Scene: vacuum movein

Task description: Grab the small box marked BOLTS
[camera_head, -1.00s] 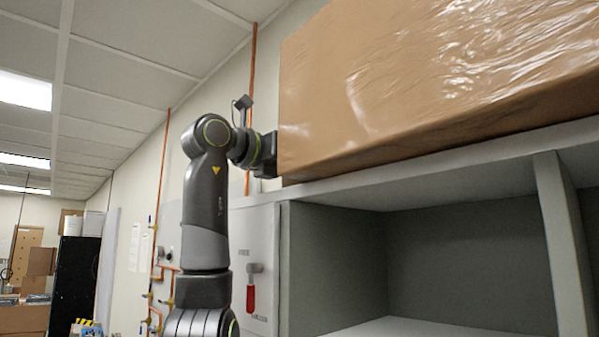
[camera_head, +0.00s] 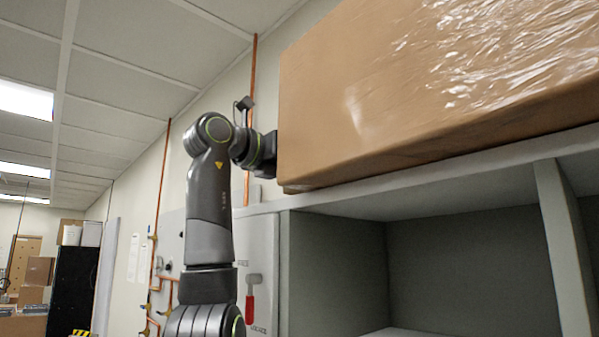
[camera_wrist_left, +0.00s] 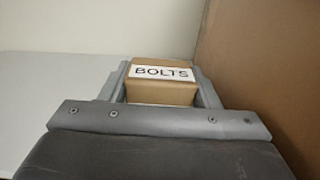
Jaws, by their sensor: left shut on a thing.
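The small brown box marked BOLTS (camera_wrist_left: 162,92) shows in the left wrist view, with a white label bearing its name on top. My left gripper (camera_wrist_left: 163,80) is shut on it, with one finger on each side. In the head view my left gripper (camera_head: 268,155) is at the left end of a large wrapped carton, above the shelf unit. The small box cannot be seen there, as the carton hides that spot. My right gripper is in neither view.
The large brown carton (camera_head: 430,90) in shiny film rests on top of the grey shelf unit (camera_head: 430,178), close to my left gripper's right side. It also shows in the left wrist view (camera_wrist_left: 265,60). Copper pipes (camera_head: 162,200) run up the wall at left. The shelf compartment below looks empty.

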